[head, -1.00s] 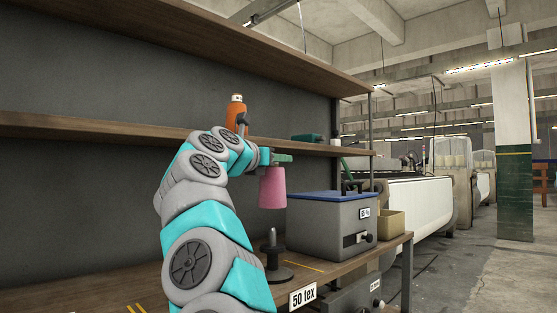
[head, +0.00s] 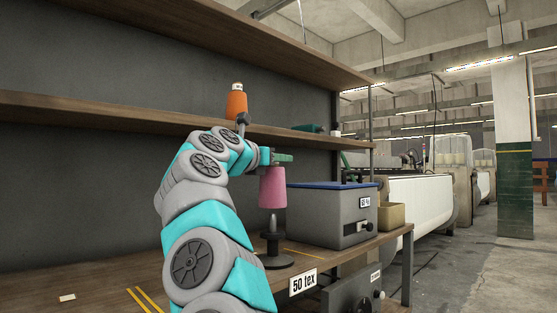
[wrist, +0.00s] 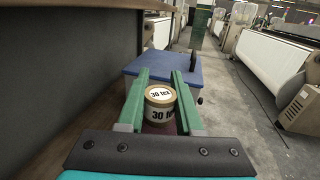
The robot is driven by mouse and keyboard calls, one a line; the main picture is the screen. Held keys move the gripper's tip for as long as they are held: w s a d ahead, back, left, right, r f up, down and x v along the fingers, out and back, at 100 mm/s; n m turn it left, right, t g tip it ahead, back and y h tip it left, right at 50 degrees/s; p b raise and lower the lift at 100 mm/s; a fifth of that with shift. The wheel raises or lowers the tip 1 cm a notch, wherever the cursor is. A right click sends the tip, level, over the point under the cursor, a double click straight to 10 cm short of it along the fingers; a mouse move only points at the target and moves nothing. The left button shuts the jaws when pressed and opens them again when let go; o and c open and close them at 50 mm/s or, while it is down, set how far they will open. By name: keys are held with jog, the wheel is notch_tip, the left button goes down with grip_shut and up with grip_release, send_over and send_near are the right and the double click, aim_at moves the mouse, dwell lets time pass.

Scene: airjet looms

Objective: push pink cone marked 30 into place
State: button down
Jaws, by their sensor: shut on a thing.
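The pink cone (head: 272,188) hangs upright from my gripper (head: 283,158) over the workbench. In the wrist view the cone's cream top (wrist: 160,97), marked "30 tex", sits between the two green fingers of my gripper (wrist: 158,82), which are shut on it. A dark upright peg (head: 273,238) on a round base stands on the bench directly below the cone. The cone's lower rim is at or just above the peg's tip. I cannot tell whether the tip is inside the cone.
A grey box with a blue lid (head: 330,215) stands close right of the peg, with a tan bin (head: 391,215) beyond. A "50 tex" label (head: 303,282) marks the bench edge.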

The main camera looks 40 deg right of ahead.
aim_at(266, 182)
jog(key=shift+f, duration=0.15)
jog(key=shift+f+b, duration=2.75)
jog(key=shift+b, duration=0.1)
jog(key=c, duration=0.5)
grip_release()
jog(key=shift+r, duration=0.1)
jog(key=b+v, duration=0.1)
jog(key=v, duration=0.6)
jog(key=shift+w+a+b, duration=0.1)
jog(key=shift+b, duration=0.25)
jog(key=shift+s+a+r, duration=0.1)
jog(key=shift+s+a, duration=0.1)
jog(key=shift+a, duration=0.15)
